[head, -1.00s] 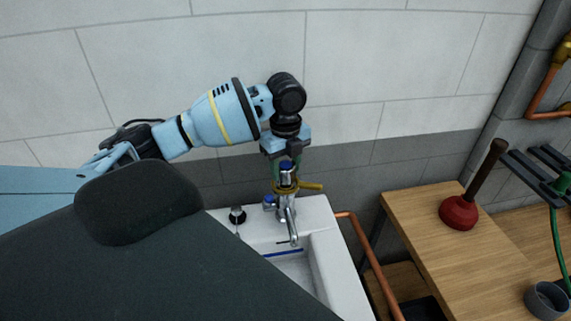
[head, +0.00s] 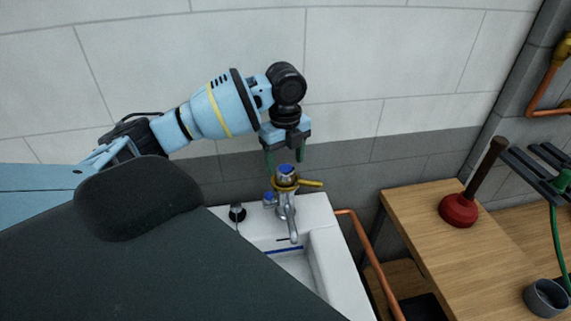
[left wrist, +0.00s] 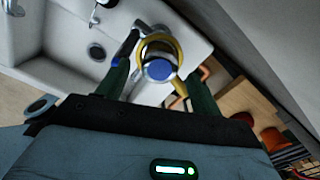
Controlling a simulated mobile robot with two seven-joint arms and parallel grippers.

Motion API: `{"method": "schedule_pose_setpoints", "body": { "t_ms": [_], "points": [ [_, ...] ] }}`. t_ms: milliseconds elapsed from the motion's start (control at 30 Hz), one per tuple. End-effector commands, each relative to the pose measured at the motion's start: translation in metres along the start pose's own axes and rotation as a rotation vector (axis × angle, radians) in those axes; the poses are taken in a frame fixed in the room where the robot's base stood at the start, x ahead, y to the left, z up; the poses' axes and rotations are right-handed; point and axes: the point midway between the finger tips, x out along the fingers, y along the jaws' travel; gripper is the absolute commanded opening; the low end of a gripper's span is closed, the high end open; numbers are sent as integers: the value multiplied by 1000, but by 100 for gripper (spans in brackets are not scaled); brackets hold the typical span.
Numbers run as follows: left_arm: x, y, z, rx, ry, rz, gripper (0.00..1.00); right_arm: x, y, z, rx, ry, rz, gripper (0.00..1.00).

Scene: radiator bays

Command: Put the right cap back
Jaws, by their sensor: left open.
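A chrome tap (head: 291,220) stands at the back of a white sink. A blue-topped cap (head: 285,169) sits upright at the top of its right-hand post, with a yellow ring with a handle (head: 311,183) around the post just below. A second blue top (head: 269,197) is lower on the left. My left gripper (head: 285,158) is open, its green fingers pointing down just above the cap and to either side of it. In the left wrist view the cap (left wrist: 158,69) shows between the spread fingers, inside the ring. My right gripper is not in view.
The white sink (head: 330,262) has a black plug (head: 237,213) on its rim. A copper pipe (head: 374,262) runs down beside it. On the wooden bench (head: 420,215) stand a red plunger (head: 459,211) and a grey cup (head: 546,298). The tiled wall is close behind.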

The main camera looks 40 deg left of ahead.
Motion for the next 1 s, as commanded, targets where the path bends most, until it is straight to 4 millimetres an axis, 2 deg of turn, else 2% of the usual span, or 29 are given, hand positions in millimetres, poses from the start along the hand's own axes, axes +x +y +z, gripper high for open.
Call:
{"method": "schedule_pose_setpoints", "body": {
  "t_ms": [67,433,700,1000],
  "points": [
    [-15,-1,0,0,1,-2,66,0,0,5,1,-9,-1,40],
    [-93,0,0,0,-2,-6,66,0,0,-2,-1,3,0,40],
    [-108,0,0,-1,0,0,66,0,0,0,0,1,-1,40],
    [-110,0,0,0,1,1,66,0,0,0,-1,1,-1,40]
  ]
}}
